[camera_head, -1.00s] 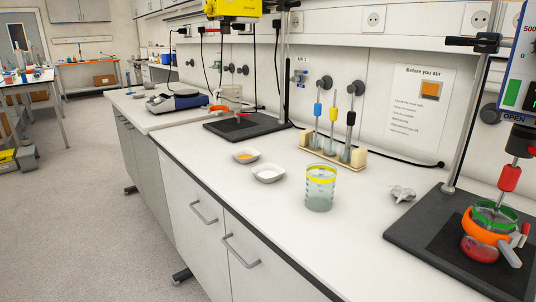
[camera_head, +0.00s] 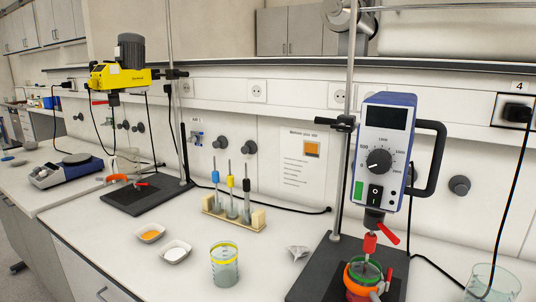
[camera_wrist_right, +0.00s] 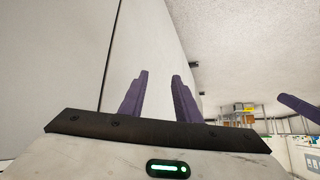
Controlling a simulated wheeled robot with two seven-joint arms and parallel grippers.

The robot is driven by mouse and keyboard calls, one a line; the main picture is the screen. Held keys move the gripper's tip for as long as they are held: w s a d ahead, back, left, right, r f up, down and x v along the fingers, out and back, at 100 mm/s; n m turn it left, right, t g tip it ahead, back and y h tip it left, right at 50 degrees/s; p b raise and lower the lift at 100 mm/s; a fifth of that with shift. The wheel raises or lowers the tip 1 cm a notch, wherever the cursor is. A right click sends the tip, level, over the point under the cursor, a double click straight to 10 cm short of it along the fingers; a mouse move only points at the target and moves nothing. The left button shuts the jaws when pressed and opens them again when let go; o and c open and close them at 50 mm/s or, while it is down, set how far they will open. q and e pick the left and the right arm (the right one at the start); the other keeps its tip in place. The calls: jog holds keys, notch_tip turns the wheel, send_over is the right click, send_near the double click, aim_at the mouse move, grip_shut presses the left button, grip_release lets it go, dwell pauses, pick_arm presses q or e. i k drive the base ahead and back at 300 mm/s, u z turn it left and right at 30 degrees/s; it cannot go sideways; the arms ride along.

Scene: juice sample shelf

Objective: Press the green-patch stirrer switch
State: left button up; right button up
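A blue-and-white overhead stirrer (camera_head: 384,150) hangs on a stand at the right in the head view. A green patch (camera_head: 359,190) is on its front at the lower left. Beside the patch is a black rocker switch (camera_head: 375,194); its position is too small to tell. Neither gripper shows in the head view, and nothing touches the switch. In the right wrist view my right gripper (camera_wrist_right: 160,76) has its purple fingers apart with nothing between them, near a pale cabinet front. A purple piece (camera_wrist_right: 300,108) at that view's right edge looks like a left-gripper finger.
A yellow stirrer (camera_head: 122,77) stands at the left. A glass beaker (camera_head: 225,264), two small dishes (camera_head: 175,252) and a rack (camera_head: 232,216) stand on the bench. An orange-and-green clamped vessel (camera_head: 364,274) sits under the blue stirrer. A red lever (camera_head: 389,232) projects below its housing.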

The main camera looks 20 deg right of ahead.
aim_at(374, 197)
jog(key=z, duration=1.4)
